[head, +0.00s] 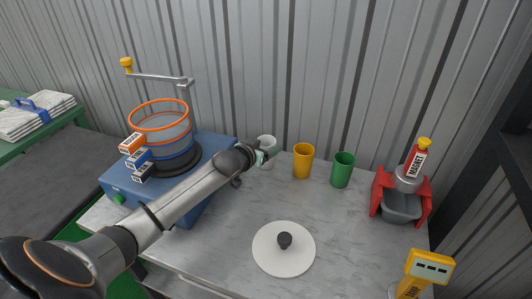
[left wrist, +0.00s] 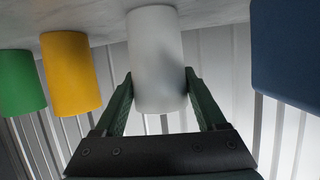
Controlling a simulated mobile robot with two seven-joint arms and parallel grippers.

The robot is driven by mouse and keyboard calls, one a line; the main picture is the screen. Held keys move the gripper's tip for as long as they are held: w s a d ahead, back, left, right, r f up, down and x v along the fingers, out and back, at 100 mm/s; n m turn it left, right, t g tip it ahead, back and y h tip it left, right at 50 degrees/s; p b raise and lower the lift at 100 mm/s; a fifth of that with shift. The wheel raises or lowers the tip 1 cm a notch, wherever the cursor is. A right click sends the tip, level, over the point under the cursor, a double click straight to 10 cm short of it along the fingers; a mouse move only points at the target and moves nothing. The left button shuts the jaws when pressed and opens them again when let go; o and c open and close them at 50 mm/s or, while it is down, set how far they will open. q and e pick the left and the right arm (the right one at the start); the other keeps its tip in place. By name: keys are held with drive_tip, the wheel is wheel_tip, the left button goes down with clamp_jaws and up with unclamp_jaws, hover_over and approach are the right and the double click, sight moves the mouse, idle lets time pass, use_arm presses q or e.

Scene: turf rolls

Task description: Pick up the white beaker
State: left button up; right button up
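The white beaker (head: 267,146) stands on the table at the back, right of the blue machine. My left gripper (head: 262,158) is at its near side in the head view and partly covers it. In the left wrist view, which looks upside down, the beaker (left wrist: 157,60) is between the two green fingers of my left gripper (left wrist: 159,78). The fingertips lie close along both its sides. I cannot tell whether they press on it. The beaker appears upright, with its base at the table. My right gripper is not in view.
A yellow cup (head: 303,161) and a green cup (head: 342,170) stand right of the beaker. The blue machine (head: 185,200) with a sieve is at left. A white disc (head: 284,260) with a black knob lies in front. A red-framed device (head: 380,190) stands at right.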

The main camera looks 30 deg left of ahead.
use_arm(q)
drive_tip(key=c, duration=0.9)
drive_tip(key=shift+o, duration=0.2)
drive_tip(key=shift+r, duration=0.1)
